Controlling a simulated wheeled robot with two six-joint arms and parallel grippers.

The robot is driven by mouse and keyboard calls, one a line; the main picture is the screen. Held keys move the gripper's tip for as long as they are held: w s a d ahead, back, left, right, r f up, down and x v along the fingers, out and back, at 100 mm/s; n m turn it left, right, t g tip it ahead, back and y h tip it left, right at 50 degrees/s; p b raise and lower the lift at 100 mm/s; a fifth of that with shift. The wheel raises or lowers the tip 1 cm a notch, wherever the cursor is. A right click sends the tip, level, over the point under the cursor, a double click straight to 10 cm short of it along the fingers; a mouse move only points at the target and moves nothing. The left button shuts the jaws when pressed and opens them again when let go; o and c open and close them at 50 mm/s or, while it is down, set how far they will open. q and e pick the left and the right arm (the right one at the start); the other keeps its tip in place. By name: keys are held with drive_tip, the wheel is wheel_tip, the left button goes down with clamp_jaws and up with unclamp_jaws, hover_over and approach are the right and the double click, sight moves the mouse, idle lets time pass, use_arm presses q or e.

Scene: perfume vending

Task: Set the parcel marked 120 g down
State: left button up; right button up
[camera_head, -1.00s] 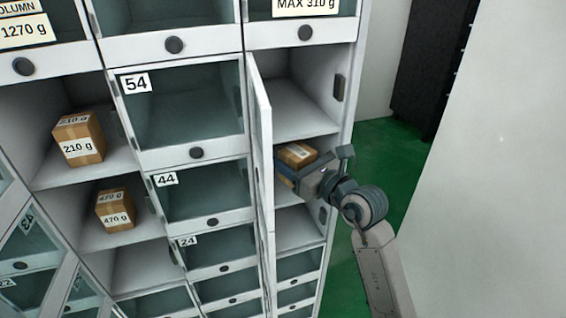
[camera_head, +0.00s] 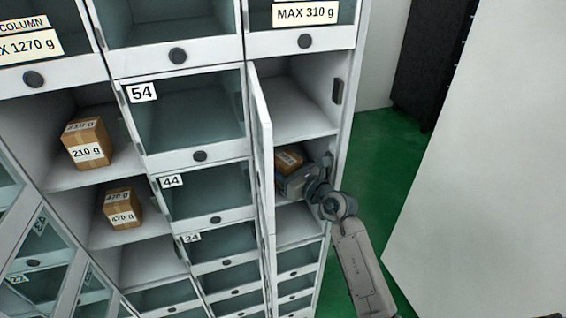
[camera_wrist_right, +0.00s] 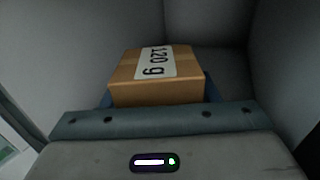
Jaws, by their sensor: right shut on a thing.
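The parcel marked 120 g (camera_wrist_right: 155,92) is a small brown box with a white label, seen in the right wrist view. It also shows in the head view (camera_head: 288,160), inside an open locker compartment (camera_head: 300,225) in the right column. My right gripper (camera_head: 287,172) reaches into that compartment and is shut on the parcel. Blue finger parts show at both sides of the box in the wrist view. Whether the parcel's underside touches the compartment floor is hidden. My left gripper is not in view.
An open door (camera_head: 262,130) stands at the left of the right column's open compartments. An empty compartment (camera_head: 295,110) is above. Parcels marked 210 g (camera_head: 87,143) and 470 g (camera_head: 122,208) sit in open compartments at the left. Green floor (camera_head: 375,170) is at the right.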

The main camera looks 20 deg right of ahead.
drive_tip(key=shift+f, duration=0.15)
drive_tip(key=o, duration=1)
drive_tip(key=shift+o, duration=0.2)
drive_tip(key=shift+s, duration=0.15)
drive_tip(key=b+v, duration=0.2)
drive_tip(key=v, duration=0.9)
drive_tip(key=shift+s+d, duration=0.25)
drive_tip(key=shift+s, duration=0.1)
